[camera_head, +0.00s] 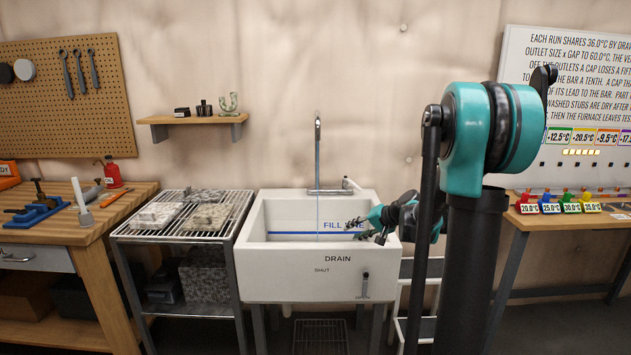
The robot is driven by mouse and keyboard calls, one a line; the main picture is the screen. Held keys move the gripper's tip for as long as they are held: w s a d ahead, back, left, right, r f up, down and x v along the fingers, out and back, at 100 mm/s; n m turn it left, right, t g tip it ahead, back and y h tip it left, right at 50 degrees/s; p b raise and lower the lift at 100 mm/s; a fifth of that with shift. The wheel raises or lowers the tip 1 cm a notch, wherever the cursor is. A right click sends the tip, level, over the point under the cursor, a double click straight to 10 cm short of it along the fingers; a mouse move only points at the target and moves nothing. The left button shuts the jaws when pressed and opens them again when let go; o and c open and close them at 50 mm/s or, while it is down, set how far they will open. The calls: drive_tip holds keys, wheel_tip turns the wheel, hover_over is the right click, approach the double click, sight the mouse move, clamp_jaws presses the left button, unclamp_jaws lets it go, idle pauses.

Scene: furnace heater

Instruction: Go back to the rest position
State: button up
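My gripper (376,229) is at the right side of the white sink (262,288), by its rim and partly in front of the basin. Its dark fingers point left and down, and they look spread with nothing between them. My teal and black arm stands upright at the right and hides part of the wall and the space behind it.
The sink has a tall tap (317,150) with a thin stream below it. A wire rack (181,234) with grey slabs stands left of it. A wooden workbench (138,195) is at far left. A right-hand table (520,221) carries small colored labelled items.

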drive_tip(key=s+d+f+n+g+h, duration=0.1)
drive_tip(key=s+f+h, duration=0.1)
drive_tip(key=s, duration=0.8)
drive_tip(key=s+d+f+n+g+h, duration=0.1)
drive_tip(key=s+f, duration=0.3)
drive_tip(key=s, duration=0.7)
drive_tip(key=s+d+f+n+h, duration=0.2)
drive_tip(key=s+d+f+h, duration=0.1)
drive_tip(key=s, duration=0.8)
drive_tip(key=shift+s+f+g+h, duration=0.2)
drive_tip(key=shift+f+g+h, duration=0.2)
drive_tip(key=shift+f+h, duration=0.15)
drive_tip(key=shift+o, duration=0.8)
drive_tip(key=shift+s+d+f, duration=0.15)
drive_tip(key=shift+s+d, duration=0.15)
drive_tip(key=shift+s, duration=0.05)
drive_tip(key=shift+w, duration=0.1)
